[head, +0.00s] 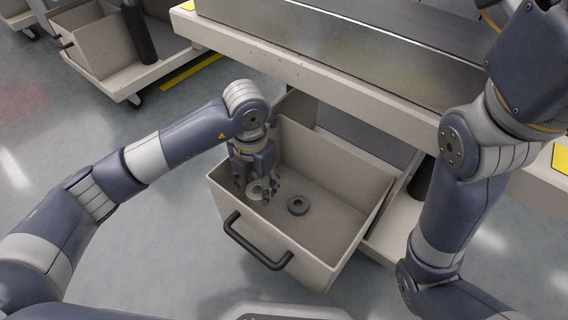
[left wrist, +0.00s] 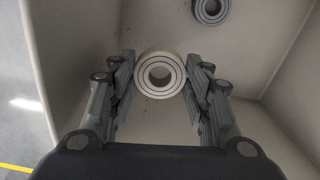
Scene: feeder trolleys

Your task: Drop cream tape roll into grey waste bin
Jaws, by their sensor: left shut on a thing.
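The cream tape roll (left wrist: 160,75) is a pale ring with a round hole, held between the fingers of my left gripper (left wrist: 160,80) in the left wrist view. In the head view the roll (head: 256,190) shows at the tips of my left gripper (head: 257,193), inside the outline of the open-topped bin (head: 340,262). The bin is a beige-grey box with a dark handle on its front. I cannot tell how far the roll is above the bin floor. My right gripper is not in view; only the right arm shows.
A dark grey ring (head: 298,205) lies on the bin floor, right of my left gripper; it also shows in the left wrist view (left wrist: 210,10). A trolley with a metal top (head: 330,45) stands behind the bin. Another trolley (head: 100,85) stands at the back left. Floor at left is clear.

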